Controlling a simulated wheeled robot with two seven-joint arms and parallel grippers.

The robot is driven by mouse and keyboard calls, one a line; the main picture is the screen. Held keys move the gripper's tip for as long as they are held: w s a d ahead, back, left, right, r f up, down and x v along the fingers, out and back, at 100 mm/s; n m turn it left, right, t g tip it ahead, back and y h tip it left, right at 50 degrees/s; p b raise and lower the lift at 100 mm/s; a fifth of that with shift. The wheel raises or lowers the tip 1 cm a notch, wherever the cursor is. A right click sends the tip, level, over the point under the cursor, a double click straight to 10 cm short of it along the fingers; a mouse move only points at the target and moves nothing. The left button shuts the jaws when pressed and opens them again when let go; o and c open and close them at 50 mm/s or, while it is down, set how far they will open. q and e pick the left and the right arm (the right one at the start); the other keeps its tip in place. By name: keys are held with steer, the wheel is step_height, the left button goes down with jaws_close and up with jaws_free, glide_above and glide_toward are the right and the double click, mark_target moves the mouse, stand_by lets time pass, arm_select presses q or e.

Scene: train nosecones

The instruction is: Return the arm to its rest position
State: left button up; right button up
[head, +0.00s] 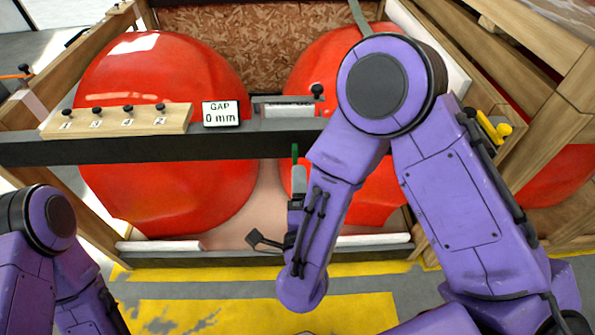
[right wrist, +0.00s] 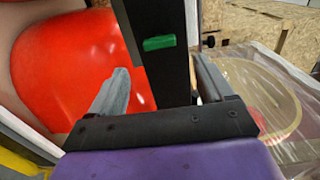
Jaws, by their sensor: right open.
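My right arm (head: 440,180) reaches over the scene, with its forearm bent down in front of the crate. My right gripper (head: 298,182) is beside the front of the dark crossbar (head: 200,148), near a small green piece (head: 295,153). In the right wrist view the right gripper (right wrist: 158,88) is open, its two grey fingers wide apart with no held object visible. The dark bar (right wrist: 160,75) shows between and beyond them, with the green piece (right wrist: 158,43) on it; contact cannot be told. My left arm (head: 45,240) is folded at lower left, its gripper out of view.
Two large red nosecones (head: 160,80) (head: 325,75) sit in a wooden crate behind the crossbar. A peg board (head: 120,120) with numbered pegs and a display (head: 221,113) reading "GAP 0 mm" stand on the bar. A yellow-handled item (head: 495,127) is at right. Yellow-marked floor (head: 260,315) lies in front.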

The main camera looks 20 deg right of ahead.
steer(key=shift+v, duration=0.85)
step_height(320, 180, down, 5)
steer(key=w+a+n+g+y, duration=0.15)
steer(key=n+y, duration=0.25)
steer(key=n, duration=0.4)
steer(key=s+d+f+n+g, duration=0.3)
steer(key=f, duration=0.3)
steer(key=s+d+f+n+g, duration=0.2)
steer(key=d+f+n+g, duration=0.1)
steer(key=f, duration=0.4)
steer(key=s+d+f+g+h, duration=0.2)
steer(key=s+d+f+g, duration=0.4)
steer(key=s+d+f, duration=0.3)
steer(key=s+d, duration=0.4)
steer(key=s, duration=0.2)
steer(key=shift+s+d+f+n+g, duration=0.25)
steer(key=shift+s+d+n+g, duration=0.05)
steer(key=shift+s+g, duration=0.1)
